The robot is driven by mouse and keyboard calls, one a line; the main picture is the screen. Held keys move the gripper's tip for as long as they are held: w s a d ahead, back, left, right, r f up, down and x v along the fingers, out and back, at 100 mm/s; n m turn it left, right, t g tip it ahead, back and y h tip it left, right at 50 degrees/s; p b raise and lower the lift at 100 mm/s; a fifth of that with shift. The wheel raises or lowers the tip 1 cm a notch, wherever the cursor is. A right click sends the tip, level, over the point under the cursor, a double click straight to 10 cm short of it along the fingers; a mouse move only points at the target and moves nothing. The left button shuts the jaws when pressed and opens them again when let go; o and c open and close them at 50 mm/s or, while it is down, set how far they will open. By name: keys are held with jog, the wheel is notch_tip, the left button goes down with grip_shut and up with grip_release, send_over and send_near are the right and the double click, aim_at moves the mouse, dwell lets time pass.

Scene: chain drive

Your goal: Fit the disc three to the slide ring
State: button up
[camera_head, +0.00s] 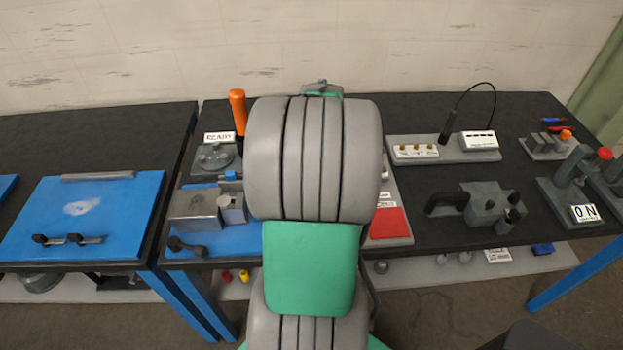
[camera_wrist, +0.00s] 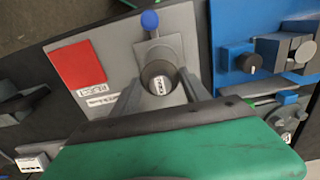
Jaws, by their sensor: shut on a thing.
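My gripper (camera_wrist: 160,92) shows in the wrist view, its two grey fingers closed on a small round piece with a white label, which I take to be disc three (camera_wrist: 166,84). The label is too small to read surely. The disc appears within or just over a dark round rim, likely the slide ring (camera_wrist: 148,72); I cannot tell whether it is seated or above it. A grey slide block with a blue knob (camera_wrist: 150,20) lies just beyond the rim. In the head view my arm hides the gripper, disc and ring.
A red pad (camera_wrist: 77,64) lies on the same grey plate, beside the ring. A blue fixture board (camera_wrist: 232,72) with a grey vise and black knob is to the right in the wrist view. In the head view an orange handle (camera_head: 238,108) stands upright left of my arm.

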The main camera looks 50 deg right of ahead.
jog(key=shift+a, duration=0.15)
jog(key=shift+f+b, duration=1.95)
jog(key=shift+f, duration=0.95)
jog(key=shift+f+b, duration=0.4)
jog(key=shift+f, duration=0.45)
jog(key=shift+r, duration=0.1)
jog(key=shift+r+p, duration=0.45)
jog(key=shift+p, duration=0.05)
jog(key=shift+f, duration=0.55)
dwell(0.8)
jog(key=shift+r, duration=0.15)
